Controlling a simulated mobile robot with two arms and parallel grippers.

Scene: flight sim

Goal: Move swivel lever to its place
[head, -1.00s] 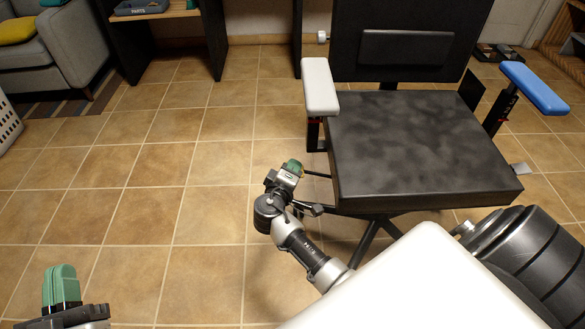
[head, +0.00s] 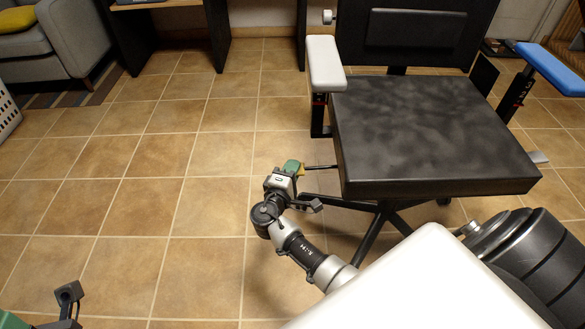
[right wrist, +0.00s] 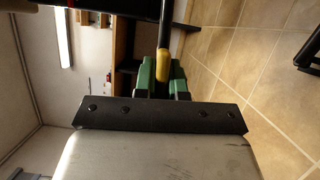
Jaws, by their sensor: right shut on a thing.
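The swivel lever (head: 319,167) is a thin dark rod with a yellow tip, sticking out to the left from under the black chair seat (head: 430,135). My right gripper (head: 295,167), with green fingers, is shut on the yellow end. In the right wrist view the yellow tip (right wrist: 162,78) sits between the green fingers (right wrist: 163,84), with the dark rod running up from it. The rod's inner end is hidden under the seat. Only parts of my left gripper (head: 14,320) show at the bottom left corner; its fingertips are not clear.
The chair has a white armrest (head: 324,63) above the lever and a blue armrest (head: 553,68) on the right. A grey flat lever (head: 538,158) shows at the seat's right side. The tiled floor (head: 150,200) to the left is clear. A grey sofa (head: 60,45) stands far left.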

